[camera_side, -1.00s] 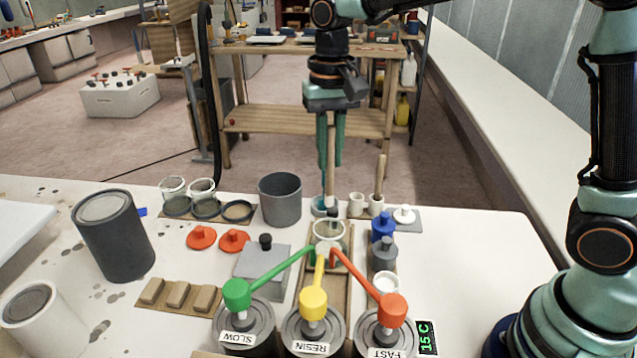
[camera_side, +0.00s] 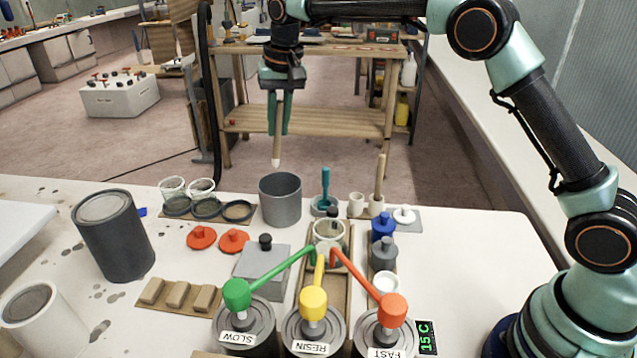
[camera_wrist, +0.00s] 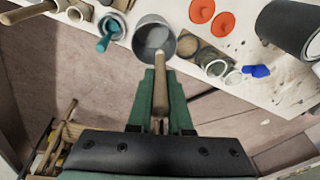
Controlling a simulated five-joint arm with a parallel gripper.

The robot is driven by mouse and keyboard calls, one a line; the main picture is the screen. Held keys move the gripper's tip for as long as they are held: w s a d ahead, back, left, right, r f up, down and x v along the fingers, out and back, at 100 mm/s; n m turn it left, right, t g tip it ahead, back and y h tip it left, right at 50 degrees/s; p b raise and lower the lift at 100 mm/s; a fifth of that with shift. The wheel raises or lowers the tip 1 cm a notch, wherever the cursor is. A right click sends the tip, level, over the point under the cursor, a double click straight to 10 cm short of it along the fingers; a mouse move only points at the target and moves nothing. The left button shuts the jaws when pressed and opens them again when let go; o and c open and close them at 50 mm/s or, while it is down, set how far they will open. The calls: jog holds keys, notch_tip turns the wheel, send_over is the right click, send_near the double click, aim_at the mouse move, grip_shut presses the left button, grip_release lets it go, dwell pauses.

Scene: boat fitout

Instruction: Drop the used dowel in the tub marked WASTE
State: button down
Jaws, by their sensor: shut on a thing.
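My gripper (camera_side: 279,112) is shut on a wooden dowel (camera_side: 276,146) with a pale lower tip. The dowel hangs upright above the rim of a grey tub (camera_side: 281,207) at the back of the table, with its tip clear of the tub. In the wrist view the dowel (camera_wrist: 161,92) lies between the green fingers (camera_wrist: 160,98), its tip near the grey tub's mouth (camera_wrist: 154,38). No marking on this tub can be read in either view.
A teal tool (camera_side: 325,190) stands in a small holder right of the tub. Another wooden stick (camera_side: 380,175) stands in a white cup. Glass jars (camera_side: 201,188) stand to the left. Red lids (camera_side: 201,237) and a large dark can (camera_side: 114,235) are nearer.

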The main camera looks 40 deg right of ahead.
aim_at(280, 138)
jog(key=shift+f, duration=1.75)
jog(key=shift+w+d+f, duration=0.1)
jog(key=shift+w+f, duration=0.1)
jog(key=shift+f, duration=0.95)
jog(key=shift+w+f, duration=0.2)
jog(key=shift+f, duration=0.9)
jog(key=c, duration=0.8)
grip_release()
jog(key=shift+o, duration=0.2)
jog(key=r, duration=0.4)
jog(key=s+r, duration=0.1)
jog(key=r, duration=0.3)
jog(key=s+r, duration=0.1)
jog(key=r, duration=0.2)
jog(key=shift+d+r, duration=0.2)
jog(key=shift+r, duration=0.2)
